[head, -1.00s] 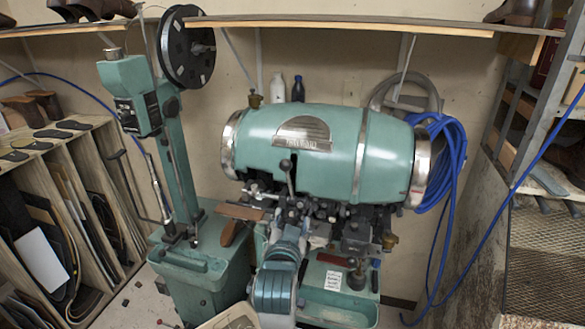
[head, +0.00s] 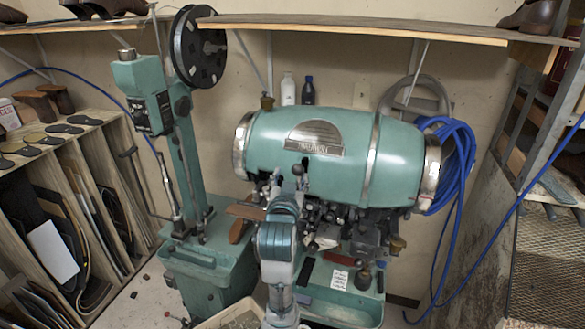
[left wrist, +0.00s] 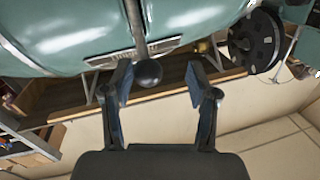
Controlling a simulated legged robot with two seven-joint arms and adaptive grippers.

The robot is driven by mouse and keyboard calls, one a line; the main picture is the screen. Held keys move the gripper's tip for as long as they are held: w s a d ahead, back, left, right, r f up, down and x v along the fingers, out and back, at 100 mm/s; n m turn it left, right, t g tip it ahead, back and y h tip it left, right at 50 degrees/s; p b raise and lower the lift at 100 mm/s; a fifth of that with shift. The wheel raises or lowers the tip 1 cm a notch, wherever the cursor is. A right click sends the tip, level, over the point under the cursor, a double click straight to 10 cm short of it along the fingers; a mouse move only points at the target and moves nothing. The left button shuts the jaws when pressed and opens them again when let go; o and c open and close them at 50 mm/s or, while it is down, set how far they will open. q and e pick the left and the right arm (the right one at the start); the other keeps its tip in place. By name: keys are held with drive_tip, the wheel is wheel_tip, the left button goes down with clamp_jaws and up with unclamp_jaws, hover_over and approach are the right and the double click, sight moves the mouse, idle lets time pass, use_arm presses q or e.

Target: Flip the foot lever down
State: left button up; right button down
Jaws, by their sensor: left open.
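A metal lever with a black ball knob (head: 297,170) stands at the front of the green sole stitcher (head: 345,165); it looks like the foot lever. In the left wrist view its knob (left wrist: 148,73) shows between the two fingers of my left gripper (left wrist: 159,72). The fingers are apart, with a gap on both sides of the knob, and I cannot tell whether either touches it. In the head view my left forearm and wrist rise from the bottom middle and hide most of the left gripper (head: 287,187). My right gripper is not in view.
A green post with a black reel (head: 200,47) stands left of the stitcher. A wooden shelf (head: 380,27) runs above it. A blue hose (head: 455,160) hangs at the right. A rack of soles (head: 75,220) is at the left, a metal mesh bench (head: 545,260) at the right.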

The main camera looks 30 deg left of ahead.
sight(302, 173)
use_arm(q)
drive_tip(key=w, duration=0.2)
drive_tip(key=w+d, duration=0.1)
drive_tip(key=shift+w+r, duration=0.25)
drive_tip(key=shift+r, duration=0.05)
drive_tip(key=shift+w+d, duration=0.1)
drive_tip(key=shift+d, duration=0.1)
drive_tip(key=shift+a, duration=0.55)
drive_tip(key=shift+c, duration=1.2)
drive_tip(key=shift+a+f, duration=0.15)
drive_tip(key=shift+a, duration=0.2)
drive_tip(key=c, duration=0.4)
drive_tip(key=shift+a, duration=0.1)
drive_tip(key=c, duration=0.4)
drive_tip(key=shift+d, duration=0.3)
clamp_jaws()
